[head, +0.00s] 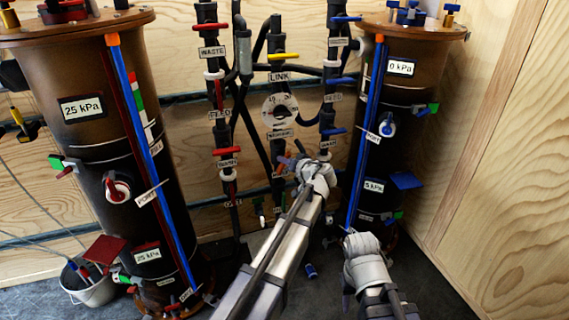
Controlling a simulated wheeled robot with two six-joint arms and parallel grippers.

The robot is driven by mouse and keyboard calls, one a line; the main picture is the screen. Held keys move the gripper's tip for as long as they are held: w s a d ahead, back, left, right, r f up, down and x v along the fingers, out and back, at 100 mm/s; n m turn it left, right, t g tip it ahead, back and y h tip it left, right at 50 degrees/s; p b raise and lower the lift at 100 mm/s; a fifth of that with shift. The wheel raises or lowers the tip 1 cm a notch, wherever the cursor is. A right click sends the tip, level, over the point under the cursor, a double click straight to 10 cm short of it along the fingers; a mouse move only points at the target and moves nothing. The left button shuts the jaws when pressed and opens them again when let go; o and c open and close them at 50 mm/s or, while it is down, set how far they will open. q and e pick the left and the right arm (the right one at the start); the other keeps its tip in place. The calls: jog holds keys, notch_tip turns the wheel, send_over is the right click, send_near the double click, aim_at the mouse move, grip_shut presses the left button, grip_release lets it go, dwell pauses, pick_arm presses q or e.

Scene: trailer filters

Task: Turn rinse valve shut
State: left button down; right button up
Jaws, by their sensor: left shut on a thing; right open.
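The valve manifold stands at the back centre, with three vertical pipes carrying red, yellow and blue lever handles. My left gripper (300,168) is at the lower part of the middle pipe, shut on what looks like a valve handle (282,160), of which only a small reddish piece shows. The gripper hides most of this handle, and its angle cannot be told. The small labels there are too blurred to tell which is the rinse valve. A red handle (227,150) is to its left and a blue handle (335,130) to its upper right. My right gripper (352,238) is open, low before the right column.
A large dark filter column (90,145) stands left and another (375,160) right, both with side levers and ports. A round gauge (280,111) sits above my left gripper. A bucket (95,290) stands lower left. A small blue item (310,270) lies on the floor.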

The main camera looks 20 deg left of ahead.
pick_arm(q)
jog(key=shift+w+d+f+m+y+b, duration=0.15)
jog(key=shift+f+m+y+b, duration=0.15)
jog(key=shift+m+y+b, duration=0.6)
jog(key=m+b, duration=0.1)
jog(key=m+y+b, duration=0.1)
jog(key=m, duration=0.1)
jog(key=shift+d+f+g, duration=0.1)
jog(key=shift+f+g, duration=0.15)
jog(key=shift+g, duration=0.15)
jog(key=shift+f+m+t+y+b, duration=0.15)
jog(key=shift+m+y+b, duration=0.4)
jog(key=shift+m+b, duration=0.6)
jog(key=shift+r+m+t+y+b, duration=0.15)
jog(key=shift+m+y+b, duration=0.4)
jog(key=shift+m+b, duration=0.6)
jog(key=c, duration=0.9)
grip_release()
jog(key=shift+d, duration=0.1)
